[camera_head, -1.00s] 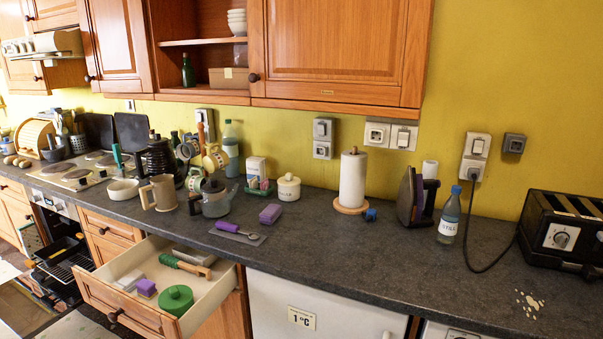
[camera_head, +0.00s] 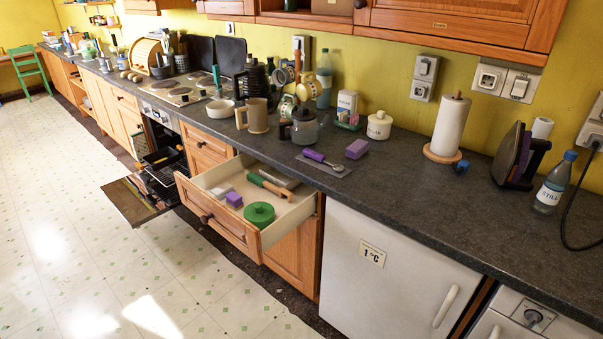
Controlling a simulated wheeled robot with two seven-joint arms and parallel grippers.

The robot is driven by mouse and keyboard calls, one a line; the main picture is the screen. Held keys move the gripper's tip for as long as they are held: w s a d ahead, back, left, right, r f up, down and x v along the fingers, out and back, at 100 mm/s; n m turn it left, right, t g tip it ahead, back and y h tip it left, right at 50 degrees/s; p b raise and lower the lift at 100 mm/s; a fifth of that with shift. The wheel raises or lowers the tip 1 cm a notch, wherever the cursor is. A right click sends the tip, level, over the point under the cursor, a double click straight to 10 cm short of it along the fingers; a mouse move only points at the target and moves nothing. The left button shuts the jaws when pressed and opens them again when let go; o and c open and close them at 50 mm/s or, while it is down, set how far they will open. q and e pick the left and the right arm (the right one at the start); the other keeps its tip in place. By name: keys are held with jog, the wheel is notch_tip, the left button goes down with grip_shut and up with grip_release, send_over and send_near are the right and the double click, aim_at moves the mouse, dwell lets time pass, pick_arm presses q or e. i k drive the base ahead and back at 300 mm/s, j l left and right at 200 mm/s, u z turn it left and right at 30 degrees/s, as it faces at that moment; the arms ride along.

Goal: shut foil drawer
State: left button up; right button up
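The open drawer (camera_head: 226,232) is pulled out from the wooden cabinet under the worktop, left of the white fridge. Its front has a dark round knob (camera_head: 205,219). Inside lie a green round lid (camera_head: 259,213), a purple block (camera_head: 234,199), a small white block, a green-handled tool (camera_head: 268,186) and a greyish box at the back. I cannot make out foil for certain. Neither of my grippers shows in the head view.
The oven door (camera_head: 140,200) hangs open left of the drawer, with a rack pulled out. The white fridge (camera_head: 385,262) stands right of it. The worktop (camera_head: 400,178) above holds a kettle, a paper roll and an iron. The tiled floor (camera_head: 110,270) in front is clear.

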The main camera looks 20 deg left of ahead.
aim_at(230, 224)
jog(key=u, duration=1.25)
jog(key=i, duration=0.05)
